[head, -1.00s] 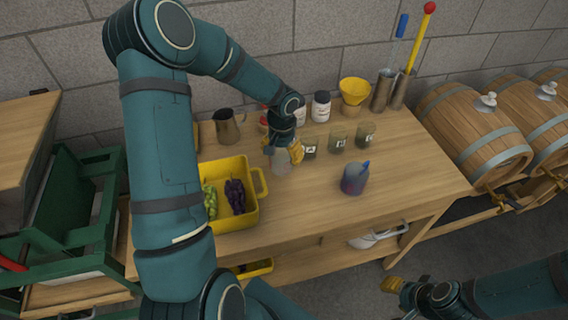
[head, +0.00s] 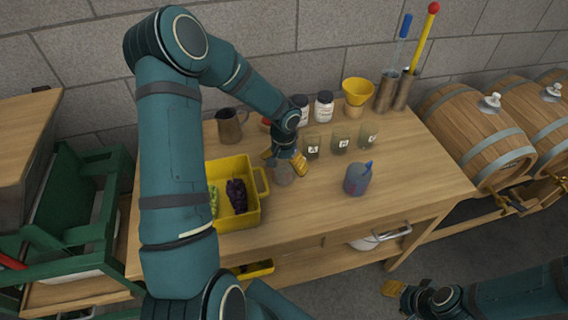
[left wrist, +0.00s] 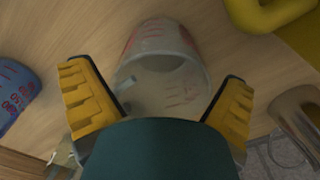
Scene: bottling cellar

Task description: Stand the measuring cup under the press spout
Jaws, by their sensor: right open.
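A clear measuring cup (head: 283,174) with red markings stands on the wooden table, right of the yellow tray. My left gripper (head: 285,162) is open directly over it. In the left wrist view the cup (left wrist: 163,65) lies between the two spread yellow fingers, with a gap visible on each side. A blue cup with red markings (head: 357,180) stands further right; part of it also shows in the left wrist view (left wrist: 14,92). My right gripper (head: 394,288) is open and empty, low in front of the table. I cannot make out a press spout.
The yellow tray (head: 228,220) holds green and dark grapes. A metal pitcher (head: 230,127), several labelled glasses (head: 340,140), white jars (head: 323,106) and a yellow funnel (head: 357,92) stand behind. A green frame (head: 75,210) is left, barrels (head: 480,130) right. The table's right front is clear.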

